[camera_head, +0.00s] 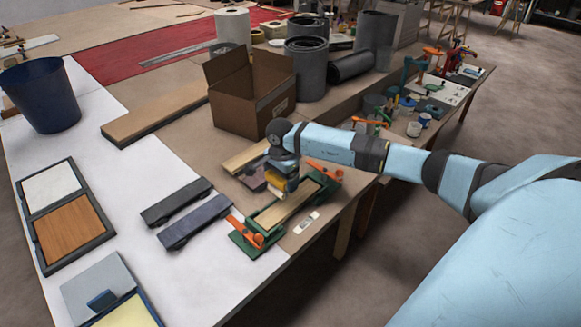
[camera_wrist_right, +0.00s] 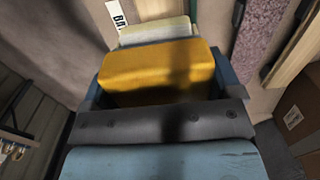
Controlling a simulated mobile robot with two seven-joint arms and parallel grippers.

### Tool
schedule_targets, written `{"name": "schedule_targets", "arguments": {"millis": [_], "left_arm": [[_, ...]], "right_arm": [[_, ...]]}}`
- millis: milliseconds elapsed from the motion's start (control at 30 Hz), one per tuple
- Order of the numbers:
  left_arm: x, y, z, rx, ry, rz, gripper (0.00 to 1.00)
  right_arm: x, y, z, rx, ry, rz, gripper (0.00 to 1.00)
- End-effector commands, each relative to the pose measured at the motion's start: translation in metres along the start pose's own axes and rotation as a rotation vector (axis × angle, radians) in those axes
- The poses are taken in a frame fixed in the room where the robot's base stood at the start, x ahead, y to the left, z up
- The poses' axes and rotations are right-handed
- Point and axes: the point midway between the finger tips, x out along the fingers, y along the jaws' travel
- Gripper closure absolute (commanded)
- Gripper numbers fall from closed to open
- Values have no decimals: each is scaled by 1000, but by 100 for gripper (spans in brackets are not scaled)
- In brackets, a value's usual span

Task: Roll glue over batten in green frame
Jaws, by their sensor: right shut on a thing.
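The green frame (camera_head: 243,243) lies near the table's right edge in the head view, with a pale wooden batten (camera_head: 288,206) inside it. Orange clamp parts (camera_head: 325,170) show at both its ends. My right gripper (camera_head: 284,178) is shut on a tool with a yellow-orange body (camera_wrist_right: 160,72), at the far left side of the frame. This yellow part also shows in the head view (camera_head: 292,184). A cream-coloured part (camera_wrist_right: 155,33), perhaps the roller, shows beyond it in the right wrist view. I cannot tell whether it touches the batten. My left gripper is not in view.
A purple-grey piece (camera_head: 252,179) and another wooden strip (camera_head: 246,157) lie beside the frame. A cardboard box (camera_head: 230,102) stands behind. Two dark blocks (camera_head: 195,222) lie to the left. A white label (camera_head: 307,222) lies near the table edge. White table surface at left is partly clear.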

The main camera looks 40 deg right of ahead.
Motion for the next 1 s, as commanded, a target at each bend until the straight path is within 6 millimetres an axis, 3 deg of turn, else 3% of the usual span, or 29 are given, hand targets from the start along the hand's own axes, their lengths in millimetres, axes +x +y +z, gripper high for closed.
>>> {"name": "schedule_targets", "arguments": {"millis": [500, 1000], "left_arm": [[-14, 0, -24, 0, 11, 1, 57], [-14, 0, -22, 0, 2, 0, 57]], "right_arm": [[-2, 0, 62, -1, -1, -1, 58], [-1, 0, 72, 1, -1, -1, 58]]}}
